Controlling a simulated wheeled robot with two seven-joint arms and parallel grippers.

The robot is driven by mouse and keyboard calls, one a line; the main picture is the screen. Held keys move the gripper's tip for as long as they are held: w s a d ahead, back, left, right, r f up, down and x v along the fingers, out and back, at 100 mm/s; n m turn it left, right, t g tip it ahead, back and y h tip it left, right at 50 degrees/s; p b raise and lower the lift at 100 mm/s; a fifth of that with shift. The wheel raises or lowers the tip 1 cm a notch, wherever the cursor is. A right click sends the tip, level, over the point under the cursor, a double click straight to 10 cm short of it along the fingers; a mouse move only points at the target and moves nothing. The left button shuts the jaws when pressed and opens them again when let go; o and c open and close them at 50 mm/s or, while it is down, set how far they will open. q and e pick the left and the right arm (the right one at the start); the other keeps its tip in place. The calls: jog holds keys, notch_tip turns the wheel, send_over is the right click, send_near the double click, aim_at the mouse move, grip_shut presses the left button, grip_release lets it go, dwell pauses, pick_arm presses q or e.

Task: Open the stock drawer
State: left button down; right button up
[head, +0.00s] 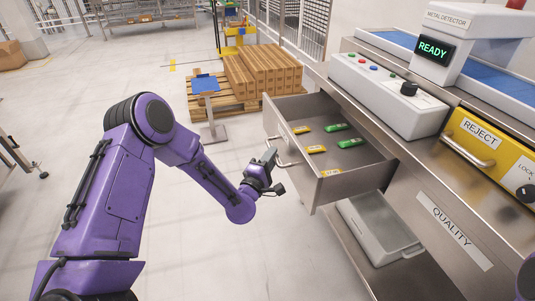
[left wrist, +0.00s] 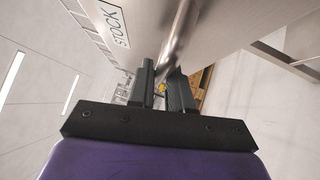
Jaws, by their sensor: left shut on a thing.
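The stock drawer (head: 330,187) is pulled out from the steel counter, and its inside is visible in the head view. Several small yellow and green packs (head: 337,128) lie on its floor. My left gripper (head: 272,160) is at the drawer's front and shut on the bar handle (head: 285,153). In the left wrist view the two dark fingers (left wrist: 162,88) close around the metal handle (left wrist: 180,30). The drawer front there carries a STOCK label (left wrist: 113,22). My right gripper is not in view.
A yellow REJECT drawer (head: 490,150) is closed at the right. A grey bin (head: 375,230) sits below the stock drawer. A pallet of cardboard boxes (head: 262,72) stands behind, with a small stand (head: 211,120) nearby. The floor left of the drawer is clear.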

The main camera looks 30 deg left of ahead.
pick_arm(q)
jog(key=shift+s+a+f, duration=0.1)
jog(key=shift+s+a, duration=0.2)
jog(key=shift+s, duration=0.15)
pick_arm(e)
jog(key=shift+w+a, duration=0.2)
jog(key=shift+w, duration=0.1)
pick_arm(q)
jog(key=c, duration=1.1)
grip_release()
jog(key=s, duration=0.3)
jog(key=s+f+b, duration=0.1)
jog(key=s, duration=0.6)
jog(key=shift+s+d+f, duration=0.1)
jog(key=shift+s+f, duration=0.05)
jog(key=shift+s, duration=0.05)
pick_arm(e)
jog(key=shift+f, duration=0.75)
